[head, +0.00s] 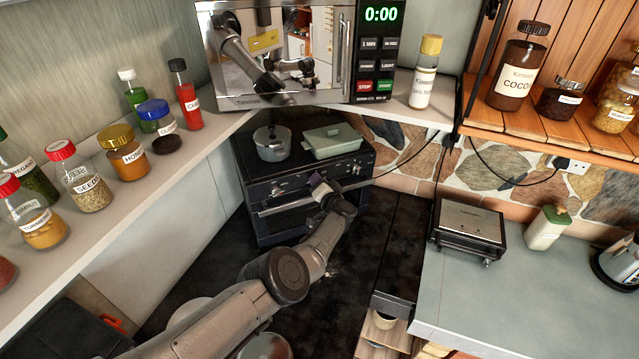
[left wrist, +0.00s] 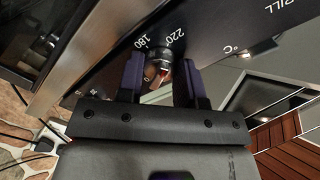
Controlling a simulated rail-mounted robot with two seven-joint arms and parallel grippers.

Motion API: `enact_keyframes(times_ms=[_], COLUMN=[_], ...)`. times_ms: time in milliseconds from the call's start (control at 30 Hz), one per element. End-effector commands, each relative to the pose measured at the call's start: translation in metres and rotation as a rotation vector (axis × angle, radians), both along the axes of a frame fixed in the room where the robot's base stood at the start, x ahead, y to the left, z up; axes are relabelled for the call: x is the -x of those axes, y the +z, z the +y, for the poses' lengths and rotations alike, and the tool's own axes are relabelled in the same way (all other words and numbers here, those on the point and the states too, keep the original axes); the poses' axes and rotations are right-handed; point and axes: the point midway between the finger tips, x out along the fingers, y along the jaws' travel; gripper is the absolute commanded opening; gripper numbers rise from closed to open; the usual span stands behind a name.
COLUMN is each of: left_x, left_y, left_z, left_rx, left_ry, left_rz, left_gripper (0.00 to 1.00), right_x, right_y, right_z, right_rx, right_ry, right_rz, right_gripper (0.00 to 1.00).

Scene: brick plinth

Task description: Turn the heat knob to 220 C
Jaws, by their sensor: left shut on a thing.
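The heat knob (left wrist: 158,72) shows in the left wrist view on the oven's dark front panel, with the printed numbers 180 and 220 beside it. My right gripper is not in view.
A pot (head: 272,144) and a pale green lidded dish (head: 332,140) stand on the oven top. The microwave (head: 300,55) is above. Jars line the left shelf (head: 190,155).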

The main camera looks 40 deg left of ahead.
Motion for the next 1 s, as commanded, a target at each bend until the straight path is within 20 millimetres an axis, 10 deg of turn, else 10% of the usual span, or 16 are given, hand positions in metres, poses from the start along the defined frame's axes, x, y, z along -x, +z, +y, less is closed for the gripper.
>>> enact_keyframes(times_ms=[333,367,600,1000], left_x=[0.0003,0.0002,0.0001,0.0017], left_y=[-0.0015,-0.0014,-0.0007,0.0030], left_z=[0.0002,0.0001,0.0002,-0.0073], left_rx=[0.000,-0.001,-0.001,0.000], left_ry=[-0.002,-0.002,-0.001,0.000], left_rz=[0.004,0.004,0.003,0.002], left_gripper=[0.10,0.36,0.59,0.59], right_x=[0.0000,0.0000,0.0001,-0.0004], right_y=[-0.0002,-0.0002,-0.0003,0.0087], right_z=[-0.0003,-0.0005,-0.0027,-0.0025], right_rx=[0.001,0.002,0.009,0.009], right_ry=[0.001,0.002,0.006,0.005], right_rz=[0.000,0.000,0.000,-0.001], right_gripper=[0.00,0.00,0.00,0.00])
